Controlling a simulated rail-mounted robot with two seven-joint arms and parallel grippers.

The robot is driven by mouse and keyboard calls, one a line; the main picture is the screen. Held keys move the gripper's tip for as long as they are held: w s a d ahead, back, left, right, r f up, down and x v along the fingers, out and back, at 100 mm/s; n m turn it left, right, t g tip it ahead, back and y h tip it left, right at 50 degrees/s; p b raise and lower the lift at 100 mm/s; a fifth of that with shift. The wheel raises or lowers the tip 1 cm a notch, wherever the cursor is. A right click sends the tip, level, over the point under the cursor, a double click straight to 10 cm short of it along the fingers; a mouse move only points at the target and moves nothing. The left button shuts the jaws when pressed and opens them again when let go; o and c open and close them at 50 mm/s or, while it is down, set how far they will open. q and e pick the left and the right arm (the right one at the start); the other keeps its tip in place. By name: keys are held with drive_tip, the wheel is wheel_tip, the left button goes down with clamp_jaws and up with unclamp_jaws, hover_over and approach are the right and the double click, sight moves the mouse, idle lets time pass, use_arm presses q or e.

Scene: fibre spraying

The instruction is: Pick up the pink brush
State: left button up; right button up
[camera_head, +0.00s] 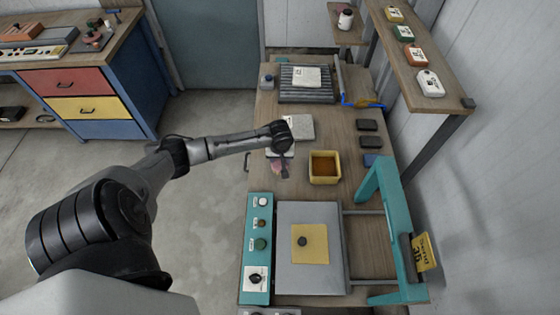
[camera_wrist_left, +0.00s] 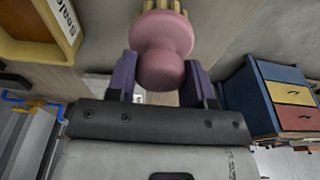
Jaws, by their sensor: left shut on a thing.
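The pink brush (camera_wrist_left: 163,45) is between the two purple fingers of my left gripper (camera_wrist_left: 160,82) in the left wrist view. Its rounded pink handle faces the camera, and yellowish bristles show at the top edge. The gripper is shut on it. In the head view my left gripper (camera_head: 281,163) hangs over the wooden bench, left of the yellow container, and a bit of the pink brush (camera_head: 277,169) shows below the wrist. The arm hides part of the brush there, and I cannot tell how far it is above the bench. My right gripper is not in view.
The yellow container (camera_head: 311,176) with brown contents stands just right of the gripper. A grey square block (camera_head: 301,128) lies behind it. A teal frame (camera_head: 394,225) and a grey plate with a yellow sheet (camera_head: 311,243) are nearer. A shelf (camera_head: 443,91) overhangs the right side.

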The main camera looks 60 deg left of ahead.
use_arm(q)
drive_tip(key=w+d+r, duration=0.4)
drive_tip(key=d+r, duration=0.3)
drive_tip(key=d, duration=0.4)
drive_tip(key=shift+r, duration=0.4)
drive_tip(key=o, duration=0.3)
drive_tip(key=shift+c, duration=1.1)
